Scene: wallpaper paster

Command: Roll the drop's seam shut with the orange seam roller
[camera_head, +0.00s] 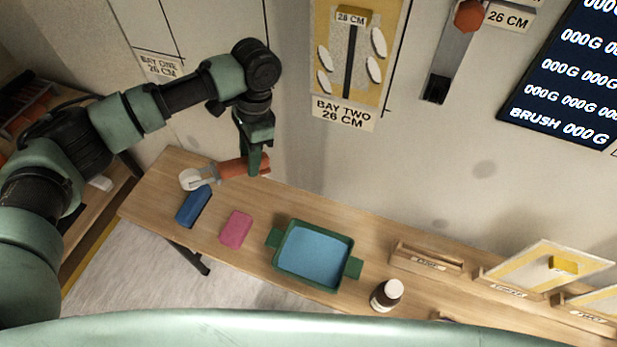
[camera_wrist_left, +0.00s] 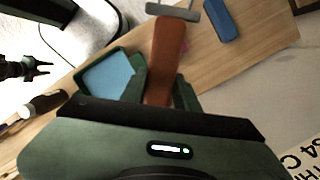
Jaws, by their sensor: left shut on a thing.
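The orange seam roller (camera_head: 232,169) is held by my left gripper (camera_head: 256,160) above the left end of the wooden bench. Its pale roller head (camera_head: 191,179) points left, over the blue block. In the left wrist view the orange handle (camera_wrist_left: 166,55) sits between the fingers of my left gripper (camera_wrist_left: 160,95), with the grey head (camera_wrist_left: 172,12) beyond. A patterned yellow and grey drop (camera_head: 330,60) with pale leaf shapes and a dark vertical line (camera_head: 349,65) is on the wall above the "BAY TWO" label. The roller is apart from it. My right gripper (camera_wrist_left: 42,70) shows open and empty.
On the bench (camera_head: 155,195) are a blue block (camera_head: 193,205), a pink block (camera_head: 236,229), a green tray (camera_head: 274,262) with blue inside, a dark white-capped bottle (camera_head: 386,296) and wooden holders (camera_head: 428,258). A grey holder (camera_head: 450,60) and dark board (camera_head: 570,70) hang right of the drop.

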